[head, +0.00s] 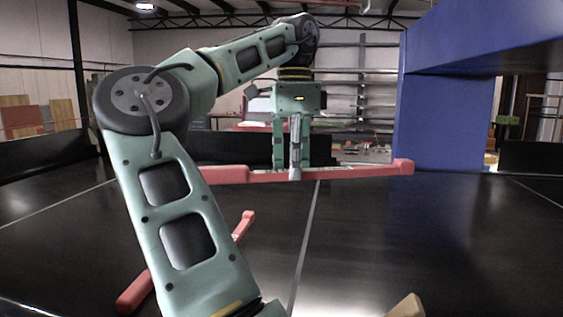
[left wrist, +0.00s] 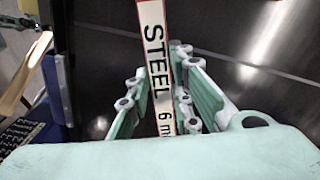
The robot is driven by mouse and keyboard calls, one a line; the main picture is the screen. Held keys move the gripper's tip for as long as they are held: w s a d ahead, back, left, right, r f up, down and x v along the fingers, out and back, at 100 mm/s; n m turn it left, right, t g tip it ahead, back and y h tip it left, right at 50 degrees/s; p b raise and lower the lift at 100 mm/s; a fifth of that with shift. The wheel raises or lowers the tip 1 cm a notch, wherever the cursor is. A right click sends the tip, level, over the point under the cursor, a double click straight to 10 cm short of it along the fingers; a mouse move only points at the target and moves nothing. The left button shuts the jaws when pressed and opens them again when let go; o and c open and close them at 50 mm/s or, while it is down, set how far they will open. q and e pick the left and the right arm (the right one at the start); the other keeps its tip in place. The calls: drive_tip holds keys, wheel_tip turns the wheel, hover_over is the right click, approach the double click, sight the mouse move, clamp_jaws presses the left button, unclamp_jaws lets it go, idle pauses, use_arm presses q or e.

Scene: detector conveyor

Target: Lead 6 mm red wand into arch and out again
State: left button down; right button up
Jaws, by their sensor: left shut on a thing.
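My left gripper (head: 290,172) is shut on a red wand (head: 350,171) and holds it roughly level above the black belt. In the left wrist view, the wand's white label (left wrist: 156,55) reads "STEEL 6 m", with the rest cut off, between the fingers of the left gripper (left wrist: 160,75). The wand's right end overlaps the left edge of the blue arch (head: 435,120) in the head view; I cannot tell the gap in depth. The arch stands at the right, with its beam running out of the picture. My right gripper is not in view.
A second red wand (head: 135,291) lies on the black belt (head: 380,240), partly hidden by my left arm. A wooden piece (head: 407,306) shows at the bottom edge. Dark low walls (head: 50,158) stand behind the belt. The belt's middle right is clear.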

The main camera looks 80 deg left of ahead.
use_arm(q)
drive_tip(key=w+d+p, duration=0.3)
drive_tip(key=w+p, duration=0.1)
drive_tip(key=w, duration=0.8)
drive_tip(key=w+d+p, duration=0.4)
drive_tip(key=w+p, duration=0.1)
drive_tip(key=w, duration=0.7)
drive_tip(key=w+d+p, duration=0.3)
drive_tip(key=w+p, duration=0.1)
drive_tip(key=w, duration=0.8)
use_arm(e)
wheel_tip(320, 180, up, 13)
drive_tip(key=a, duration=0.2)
use_arm(q)
drive_tip(key=s+a+b, duration=0.3)
drive_tip(key=s+b, duration=0.1)
drive_tip(key=s, duration=0.8)
drive_tip(key=s+a+b, duration=0.4)
drive_tip(key=s, duration=0.9)
drive_tip(key=s+a+b, duration=0.3)
drive_tip(key=s+b, duration=0.2)
drive_tip(key=s, duration=0.7)
drive_tip(key=shift+s+a, duration=0.55)
drive_tip(key=shift+s, duration=0.5)
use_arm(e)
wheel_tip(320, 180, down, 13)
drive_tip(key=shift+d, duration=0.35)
